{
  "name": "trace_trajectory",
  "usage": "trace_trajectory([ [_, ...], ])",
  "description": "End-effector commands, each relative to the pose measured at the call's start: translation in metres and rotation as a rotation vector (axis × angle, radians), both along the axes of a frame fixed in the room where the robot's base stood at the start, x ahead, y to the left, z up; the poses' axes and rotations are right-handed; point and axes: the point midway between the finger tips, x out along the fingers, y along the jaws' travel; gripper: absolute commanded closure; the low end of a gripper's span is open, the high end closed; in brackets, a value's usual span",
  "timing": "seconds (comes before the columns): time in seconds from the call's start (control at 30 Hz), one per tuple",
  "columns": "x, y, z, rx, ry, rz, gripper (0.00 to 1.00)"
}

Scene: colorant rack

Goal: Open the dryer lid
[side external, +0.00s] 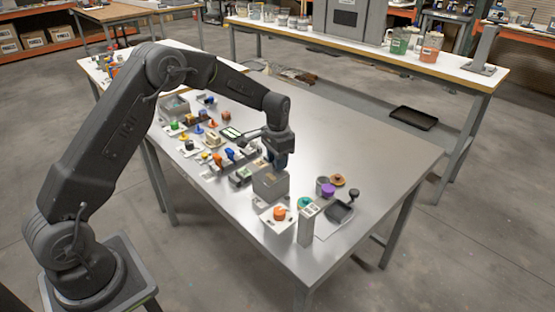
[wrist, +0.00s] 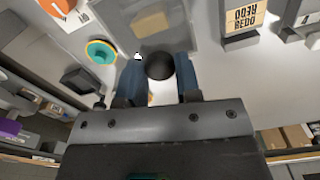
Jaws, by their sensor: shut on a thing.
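The dryer (side external: 270,186) looks like a grey box on the metal table, directly below my gripper (side external: 279,160). In the wrist view a grey see-through lid (wrist: 185,35) fills the top middle, with a pale yellowish shape visible through it. A round black knob (wrist: 160,66) at the lid's near edge sits between the two blue fingers of my gripper (wrist: 160,76), which are shut on it. I cannot tell whether the lid is raised from the box.
An orange-capped white box (side external: 279,214), a teal round piece (wrist: 101,52), a purple-topped cup (side external: 327,189) and a grey post (side external: 308,226) crowd the dryer's front and right. Several small coloured parts lie behind. The table's far right is clear.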

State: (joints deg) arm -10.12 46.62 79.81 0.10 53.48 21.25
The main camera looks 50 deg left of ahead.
Motion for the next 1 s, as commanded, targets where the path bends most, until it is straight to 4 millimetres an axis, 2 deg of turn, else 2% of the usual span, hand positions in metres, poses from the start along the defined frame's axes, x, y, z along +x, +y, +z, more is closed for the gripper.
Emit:
trace_trajectory([
  [0.03, 0.0, 0.0, 0.0, 0.001, -0.001, 0.0, 0.85],
  [0.2, 0.0, 0.001, 0.001, 0.001, -0.001, 0.0, 1.0],
  [0.47, 0.005, 0.001, 0.0, 0.001, -0.001, 0.0, 1.0],
  [1.0, 0.072, 0.001, 0.0, 0.0, -0.002, -0.001, 1.0],
])
